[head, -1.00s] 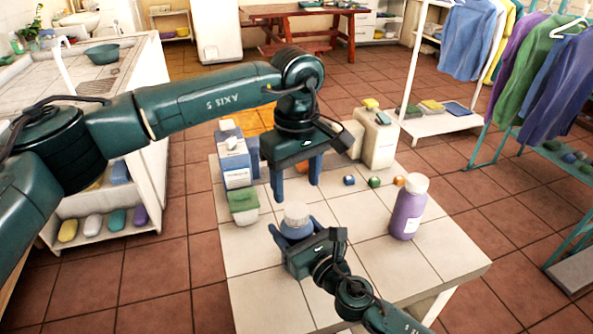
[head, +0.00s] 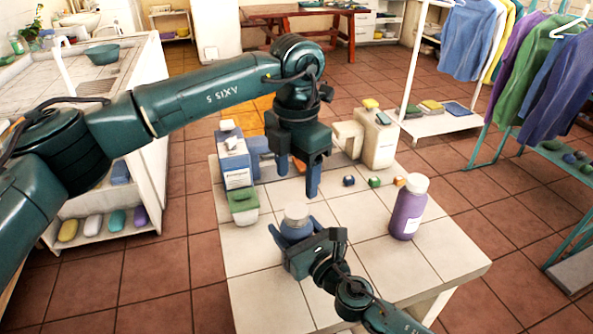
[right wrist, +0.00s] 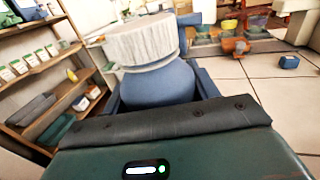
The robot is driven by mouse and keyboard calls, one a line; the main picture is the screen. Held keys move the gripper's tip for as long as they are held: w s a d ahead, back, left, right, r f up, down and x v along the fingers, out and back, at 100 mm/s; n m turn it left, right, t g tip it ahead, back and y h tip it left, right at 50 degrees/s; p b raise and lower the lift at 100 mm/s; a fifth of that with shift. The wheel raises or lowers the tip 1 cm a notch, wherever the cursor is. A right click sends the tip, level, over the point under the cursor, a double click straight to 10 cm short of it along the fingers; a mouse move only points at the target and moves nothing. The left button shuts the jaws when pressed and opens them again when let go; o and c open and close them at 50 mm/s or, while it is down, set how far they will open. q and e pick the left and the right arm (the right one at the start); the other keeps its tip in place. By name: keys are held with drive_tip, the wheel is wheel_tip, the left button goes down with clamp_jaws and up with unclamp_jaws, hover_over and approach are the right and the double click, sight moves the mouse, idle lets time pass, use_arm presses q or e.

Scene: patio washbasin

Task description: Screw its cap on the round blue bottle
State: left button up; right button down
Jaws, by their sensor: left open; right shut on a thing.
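The round blue bottle (head: 292,232) stands on the tiled table, and my right gripper (head: 288,240) is shut on its body. In the right wrist view the bottle's rounded blue body (right wrist: 157,84) sits between the fingers. A pale, ridged cap (head: 296,211) sits on top of the bottle; it shows large in the right wrist view (right wrist: 141,40). I cannot tell how tightly it is seated. My left gripper (head: 298,176) is open and empty above the cap, fingers pointing down, apart from it.
A purple bottle (head: 408,210) stands on the table (head: 450,262) to the right. Several small caps (head: 375,182) lie near the jug. The table's front right is clear.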

sight(297, 210)
use_arm(q)
drive_tip(key=shift+f, duration=4.05)
drive_tip(key=shift+c, duration=0.4)
drive_tip(key=c, duration=0.9)
drive_tip(key=shift+m, duration=0.9)
drive_tip(key=shift+c, duration=0.2)
drive_tip(key=o, duration=1.2)
wheel_tip(297, 210, up, 12)
drive_tip(key=shift+r, duration=0.1)
